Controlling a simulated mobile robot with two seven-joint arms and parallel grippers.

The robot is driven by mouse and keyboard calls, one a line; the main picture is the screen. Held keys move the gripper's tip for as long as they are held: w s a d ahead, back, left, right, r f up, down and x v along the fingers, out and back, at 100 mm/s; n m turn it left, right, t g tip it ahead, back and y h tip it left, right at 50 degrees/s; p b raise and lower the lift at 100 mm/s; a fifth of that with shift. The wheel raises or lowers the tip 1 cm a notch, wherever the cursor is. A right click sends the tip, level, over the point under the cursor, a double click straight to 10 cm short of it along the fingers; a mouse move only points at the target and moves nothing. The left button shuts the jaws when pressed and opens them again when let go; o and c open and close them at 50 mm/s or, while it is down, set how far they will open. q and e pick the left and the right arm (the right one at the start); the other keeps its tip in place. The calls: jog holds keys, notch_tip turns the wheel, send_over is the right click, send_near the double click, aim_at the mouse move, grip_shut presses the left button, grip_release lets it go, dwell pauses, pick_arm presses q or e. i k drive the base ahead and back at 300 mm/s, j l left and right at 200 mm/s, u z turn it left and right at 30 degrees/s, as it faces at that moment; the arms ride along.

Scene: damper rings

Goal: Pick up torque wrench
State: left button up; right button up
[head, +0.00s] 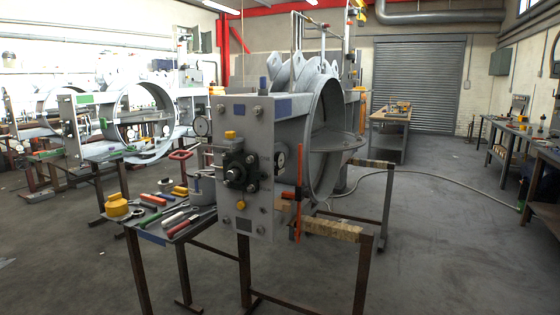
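Several hand tools lie close together on a small dark tool table (150,235) left of the centre. Among them is a long tool with a red grip and a grey shaft (187,225) near the table's front right edge. A pale cylindrical tool (175,218) and a green-handled tool (147,218) lie beside it. They are too small to tell for certain which one is the torque wrench. Neither of my grippers is in view.
A large grey damper ring (322,140) with a boxy front plate (243,140) stands on a steel frame just right of the tools. A yellow pot (117,205) sits at the tool table's left. Floor (440,250) is clear at right.

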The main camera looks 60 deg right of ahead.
aim_at(191, 219)
jog(key=z, duration=1.55)
jog(key=i+j+z, duration=0.15)
jog(key=i+j, duration=0.15)
jog(key=i+j+z, duration=0.2)
jog(key=j, duration=0.25)
jog(key=i+j+z, duration=0.15)
jog(key=i+j, duration=0.2)
jog(key=i+j+z, duration=0.2)
jog(key=j, duration=0.3)
